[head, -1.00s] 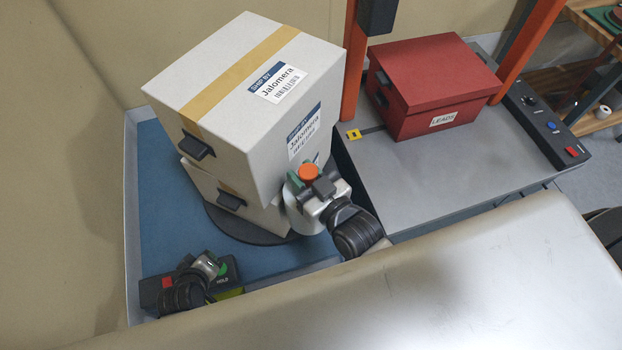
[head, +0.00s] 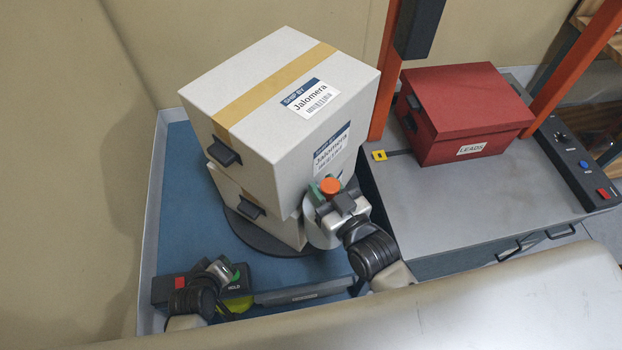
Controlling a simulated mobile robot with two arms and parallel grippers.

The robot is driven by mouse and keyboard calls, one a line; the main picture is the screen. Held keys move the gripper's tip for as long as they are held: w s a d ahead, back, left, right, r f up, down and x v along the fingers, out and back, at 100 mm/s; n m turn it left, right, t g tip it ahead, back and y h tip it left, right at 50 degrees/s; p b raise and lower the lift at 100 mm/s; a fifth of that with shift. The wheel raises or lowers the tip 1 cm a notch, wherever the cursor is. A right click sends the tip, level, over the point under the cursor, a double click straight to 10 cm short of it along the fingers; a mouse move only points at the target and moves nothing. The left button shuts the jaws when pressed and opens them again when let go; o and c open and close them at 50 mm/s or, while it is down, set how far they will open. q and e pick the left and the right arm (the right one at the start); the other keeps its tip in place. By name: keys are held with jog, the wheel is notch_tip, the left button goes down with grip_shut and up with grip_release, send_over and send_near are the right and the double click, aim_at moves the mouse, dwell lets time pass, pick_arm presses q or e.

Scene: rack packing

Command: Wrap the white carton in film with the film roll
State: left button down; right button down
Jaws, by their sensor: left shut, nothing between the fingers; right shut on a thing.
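A large white carton (head: 245,108) with tan tape and Jalomera labels sits on top of a second white carton (head: 245,196), on a dark round turntable (head: 250,232). My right gripper (head: 334,195) is at the near right corner of the stack, shut on what looks like the film roll (head: 330,186). The roll has an orange top and a pale body, largely covered by the gripper. I cannot tell whether film lies on the cartons.
A red lidded box (head: 465,110) labelled LEADS sits on the grey platform (head: 430,190) at the right, between orange posts. A panel with buttons (head: 580,160) edges that platform. The blue floor (head: 185,190) left of the turntable is clear. A pale surface (head: 480,310) crosses the foreground.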

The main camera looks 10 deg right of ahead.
jog(key=shift+r, duration=0.15)
